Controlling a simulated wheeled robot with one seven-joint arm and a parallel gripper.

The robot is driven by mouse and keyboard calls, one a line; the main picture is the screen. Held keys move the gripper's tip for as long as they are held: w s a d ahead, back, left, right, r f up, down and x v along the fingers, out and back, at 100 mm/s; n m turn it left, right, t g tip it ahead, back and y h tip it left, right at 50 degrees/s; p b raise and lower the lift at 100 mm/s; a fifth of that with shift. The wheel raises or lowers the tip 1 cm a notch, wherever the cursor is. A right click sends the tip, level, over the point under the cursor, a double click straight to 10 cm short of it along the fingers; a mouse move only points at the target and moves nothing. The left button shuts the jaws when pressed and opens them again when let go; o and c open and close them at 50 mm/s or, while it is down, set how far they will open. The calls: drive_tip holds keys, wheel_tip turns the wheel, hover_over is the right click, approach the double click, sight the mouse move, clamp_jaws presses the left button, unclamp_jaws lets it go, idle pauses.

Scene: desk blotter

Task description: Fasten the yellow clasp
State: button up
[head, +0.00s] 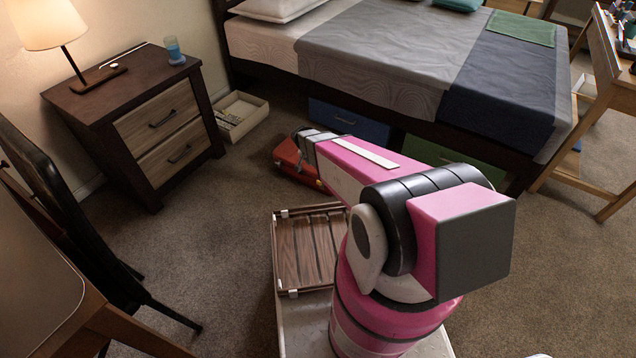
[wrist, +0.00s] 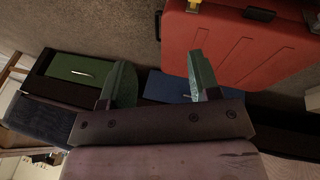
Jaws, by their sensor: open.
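The red case (head: 288,157) is partly hidden behind my arm in the head view, with a small yellow clasp (head: 319,184) at its near right end. In the wrist view the red case (wrist: 240,40) fills the upper right, and the yellow clasp (wrist: 193,5) shows at its top edge, cut by the frame. Whether the clasp is fastened cannot be told. My gripper (wrist: 157,60) is open and empty, its two fingers apart. In the picture, the clasp is above the right finger, apart from it. The fingers are hidden in the head view.
The bed (head: 376,55) stands behind the case, with a blue drawer (head: 348,123) and a green drawer (head: 450,160) beneath. A nightstand (head: 140,118) and an open box (head: 240,112) are at left. A slatted wooden tray (head: 300,250) is near my base.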

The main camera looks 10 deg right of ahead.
drive_tip(key=m, duration=0.2)
approach(318, 181)
drive_tip(key=a+h, duration=0.1)
drive_tip(key=shift+t, duration=0.3)
drive_tip(key=x, duration=1)
drive_tip(key=shift+s+d+f, duration=0.1)
drive_tip(key=shift+s+f, duration=0.1)
drive_tip(key=shift+f, duration=0.15)
